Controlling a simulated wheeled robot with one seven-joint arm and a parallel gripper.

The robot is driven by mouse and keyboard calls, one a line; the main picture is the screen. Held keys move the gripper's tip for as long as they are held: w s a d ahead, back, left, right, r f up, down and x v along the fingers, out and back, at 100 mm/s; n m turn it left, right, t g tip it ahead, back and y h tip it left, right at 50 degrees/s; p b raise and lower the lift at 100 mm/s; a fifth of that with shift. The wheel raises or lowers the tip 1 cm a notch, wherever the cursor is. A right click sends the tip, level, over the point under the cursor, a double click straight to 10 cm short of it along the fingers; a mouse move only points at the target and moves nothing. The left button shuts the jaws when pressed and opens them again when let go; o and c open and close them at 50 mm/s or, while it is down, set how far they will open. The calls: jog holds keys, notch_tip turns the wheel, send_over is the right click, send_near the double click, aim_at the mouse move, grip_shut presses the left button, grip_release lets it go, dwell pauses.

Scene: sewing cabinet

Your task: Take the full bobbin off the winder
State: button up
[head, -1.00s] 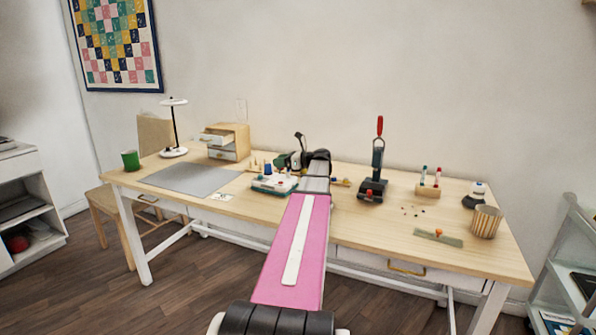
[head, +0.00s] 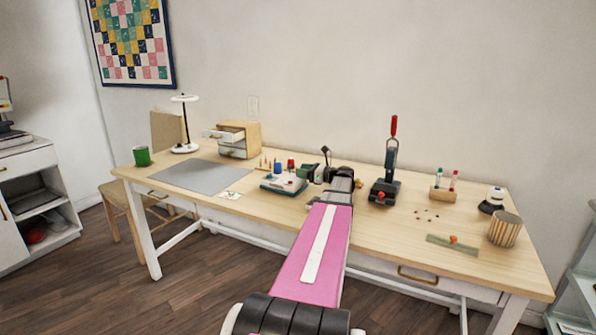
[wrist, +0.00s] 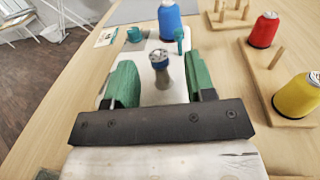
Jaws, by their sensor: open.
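The bobbin winder (head: 284,183) is a small white machine with a teal base on the table, left of my gripper in the head view. In the wrist view its white body (wrist: 147,84) lies beneath and between my fingers. A small bobbin with a blue-grey top (wrist: 159,58) stands on it, between the fingers and towards their far ends, with clear gaps on both sides. My gripper (wrist: 161,76) has green fingers, is open and holds nothing. In the head view my gripper (head: 311,173) is partly hidden by my arm.
Red (wrist: 263,30) and yellow (wrist: 297,95) spools stand on a pegged wooden rack at the right. A black press (head: 385,190) is right of my arm. A grey mat (head: 203,176) lies left.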

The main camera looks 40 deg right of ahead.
jog(key=shift+x, duration=1.2)
jog(key=shift+c, duration=0.3)
grip_shut()
